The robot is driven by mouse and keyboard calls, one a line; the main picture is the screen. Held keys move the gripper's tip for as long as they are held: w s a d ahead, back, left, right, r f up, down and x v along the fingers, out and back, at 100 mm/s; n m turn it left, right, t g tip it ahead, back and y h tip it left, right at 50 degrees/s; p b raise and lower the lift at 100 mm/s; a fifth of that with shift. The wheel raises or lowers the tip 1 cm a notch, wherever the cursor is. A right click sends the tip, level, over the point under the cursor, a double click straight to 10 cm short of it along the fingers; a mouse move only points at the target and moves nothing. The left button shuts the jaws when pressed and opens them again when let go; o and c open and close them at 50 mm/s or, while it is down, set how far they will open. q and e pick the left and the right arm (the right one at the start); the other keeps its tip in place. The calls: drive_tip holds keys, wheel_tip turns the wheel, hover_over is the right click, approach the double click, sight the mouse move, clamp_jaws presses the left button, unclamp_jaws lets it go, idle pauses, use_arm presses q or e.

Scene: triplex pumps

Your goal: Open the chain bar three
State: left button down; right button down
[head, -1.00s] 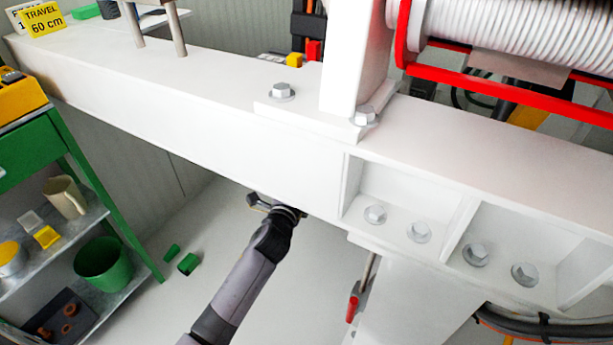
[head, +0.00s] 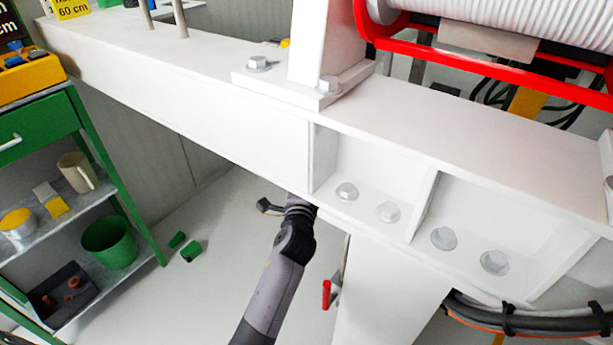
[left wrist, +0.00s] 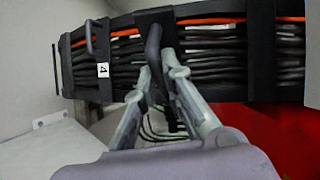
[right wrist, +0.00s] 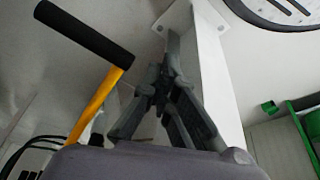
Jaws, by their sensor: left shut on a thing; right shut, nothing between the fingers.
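A black cable chain (left wrist: 215,62) with an orange cable and several dark cables crosses the left wrist view. Black bars span it, one at the left (left wrist: 88,40) beside a white label (left wrist: 103,70) that looks like a 4. My left gripper (left wrist: 158,68) is shut on the upright black bar (left wrist: 154,45) in the middle; no number shows on that bar. My right gripper (right wrist: 165,75) is shut and empty in front of a white post. In the head view one dark grey arm of mine reaches up under the white beam, its gripper partly hidden.
The white beam (head: 215,118) with bolts runs across the head view. A red handle (head: 327,294) hangs below it. A green cart (head: 112,190) stands left. A yellow lever with a black grip (right wrist: 85,32) stands left of my right gripper. A red surface (left wrist: 275,135) lies beneath the chain.

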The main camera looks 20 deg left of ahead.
use_arm(q)
drive_tip(key=c, duration=1.7)
unclamp_jaws()
drive_tip(key=v, duration=0.7)
drive_tip(key=shift+s+d, duration=0.1)
drive_tip(key=shift+s, duration=0.1)
